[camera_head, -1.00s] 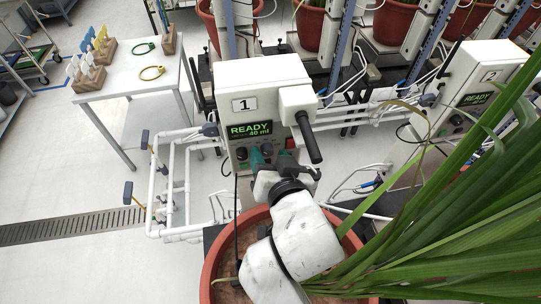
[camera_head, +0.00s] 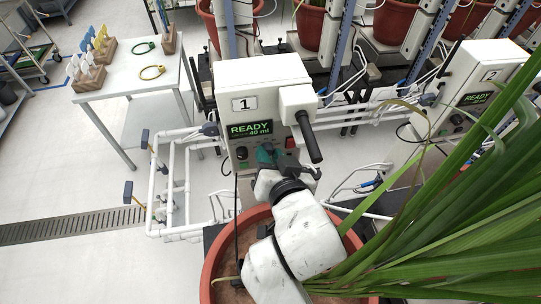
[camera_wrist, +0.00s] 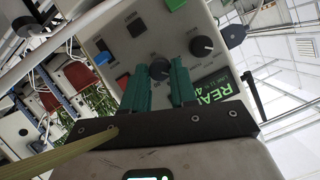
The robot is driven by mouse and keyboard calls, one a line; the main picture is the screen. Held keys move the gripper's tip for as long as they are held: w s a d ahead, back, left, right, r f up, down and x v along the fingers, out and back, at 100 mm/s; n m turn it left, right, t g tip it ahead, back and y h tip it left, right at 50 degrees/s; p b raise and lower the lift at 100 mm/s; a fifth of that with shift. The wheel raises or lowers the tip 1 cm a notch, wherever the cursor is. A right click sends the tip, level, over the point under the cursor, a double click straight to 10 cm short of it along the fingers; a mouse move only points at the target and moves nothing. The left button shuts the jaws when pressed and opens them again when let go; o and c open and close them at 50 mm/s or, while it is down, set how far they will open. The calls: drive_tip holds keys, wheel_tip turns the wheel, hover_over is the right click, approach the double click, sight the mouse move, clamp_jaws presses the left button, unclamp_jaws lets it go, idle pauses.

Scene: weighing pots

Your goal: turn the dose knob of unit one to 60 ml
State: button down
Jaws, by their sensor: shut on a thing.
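Unit one (camera_head: 265,100) is a white box marked 1. Its display (camera_head: 250,129) reads READY and 40 ml. My gripper (camera_head: 266,153) is at the panel below the display, and its teal fingers mostly hide the knob there. In the wrist view, my gripper (camera_wrist: 160,76) is shut on a dark round knob (camera_wrist: 158,70), with one finger on each side. A second black knob (camera_wrist: 202,46) with a pointer is beside it, apart from the fingers. The held knob's marks are too small to read.
A black handle (camera_head: 310,137) sticks out on the right of the unit. A red button (camera_head: 290,142) is close to my gripper. A large potted plant (camera_head: 440,215) with long leaves fills the lower right. White pipes (camera_head: 170,185) run at the left.

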drive_tip(key=m+y, duration=0.2)
drive_tip(key=m, duration=0.1)
drive_tip(key=shift+d+f, duration=0.1)
drive_tip(key=shift+d, duration=0.15)
drive_tip(key=shift+w+f+m+y, duration=0.1)
drive_tip(key=shift+m+y, duration=0.8)
drive_tip(key=shift+m, duration=0.6)
drive_tip(key=c, duration=0.9)
unclamp_jaws()
drive_tip(key=b+v, duration=0.2)
drive_tip(key=v, duration=0.9)
